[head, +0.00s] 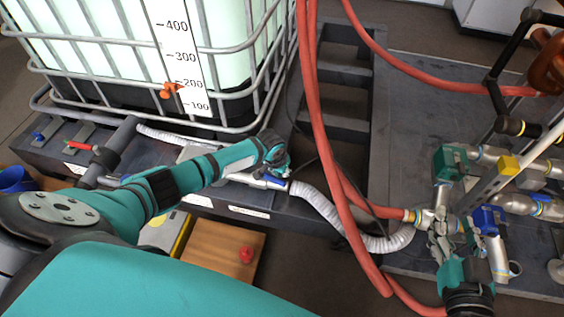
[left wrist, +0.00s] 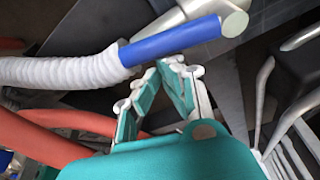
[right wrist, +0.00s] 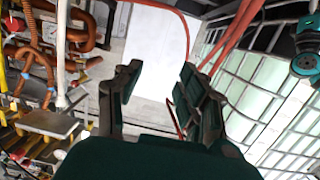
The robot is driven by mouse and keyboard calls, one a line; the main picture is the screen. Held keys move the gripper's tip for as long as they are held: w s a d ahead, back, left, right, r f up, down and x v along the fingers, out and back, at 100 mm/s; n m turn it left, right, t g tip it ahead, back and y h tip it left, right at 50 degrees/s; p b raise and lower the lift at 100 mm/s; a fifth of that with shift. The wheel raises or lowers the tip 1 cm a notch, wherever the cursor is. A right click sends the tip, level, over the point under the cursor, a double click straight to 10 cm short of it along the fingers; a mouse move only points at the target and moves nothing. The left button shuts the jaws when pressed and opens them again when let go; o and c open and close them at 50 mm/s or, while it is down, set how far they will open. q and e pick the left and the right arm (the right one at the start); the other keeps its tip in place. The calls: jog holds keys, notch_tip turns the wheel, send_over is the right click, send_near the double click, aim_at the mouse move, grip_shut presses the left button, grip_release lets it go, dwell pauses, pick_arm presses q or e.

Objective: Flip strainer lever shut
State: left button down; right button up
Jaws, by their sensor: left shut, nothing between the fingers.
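The blue lever (left wrist: 172,44) crosses the upper part of the left wrist view, beside the end of a white corrugated hose (left wrist: 60,70). In the head view the lever (head: 272,184) is a small blue piece on the metal pipe fitting below the tank, partly hidden by my left gripper (head: 278,163). My left gripper (left wrist: 172,66) is shut and empty, its tips close under the lever; I cannot tell if they touch it. My right gripper (right wrist: 160,75) is open and empty; in the head view it (head: 447,230) hangs over the pipework at right.
A caged tank (head: 240,35) stands behind my left arm. Red hoses (head: 316,100) run between my two grippers. A green valve (head: 450,162) and a blue valve (head: 488,220) sit close to my right gripper. A wooden box (head: 215,255) with a red knob stands in front.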

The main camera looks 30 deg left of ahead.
aim_at(279, 182)
pick_arm(q)
jog(key=shift+s+d+m+p, duration=0.15)
jog(key=shift+s+m+p, duration=0.35)
jog(key=shift+m+p, duration=0.3)
jog(key=s+m+h+p, duration=0.1)
jog(key=s+m, duration=0.1)
jog(key=m, duration=0.1)
jog(key=shift+s+p, duration=0.3)
jog(key=shift+p, duration=0.1)
jog(key=s+a+m+g+h, duration=0.2)
jog(key=s+a+m, duration=0.1)
jog(key=s+m, duration=0.2)
jog(key=shift+s+m, duration=0.35)
jog(key=shift+m, duration=0.85)
pick_arm(e)
jog(key=s+d+f+g+h, duration=0.2)
jog(key=s+d+f+g, duration=0.2)
jog(key=s+f+g, duration=0.4)
jog(key=shift+s+d+f+g+h, duration=0.15)
jog(key=shift+s+f+g+h, duration=0.2)
jog(key=shift+s+f, duration=0.9)
pick_arm(q)
jog(key=shift+a, duration=0.15)
pick_arm(e)
jog(key=shift+f, duration=0.15)
jog(key=shift+f, duration=0.1)
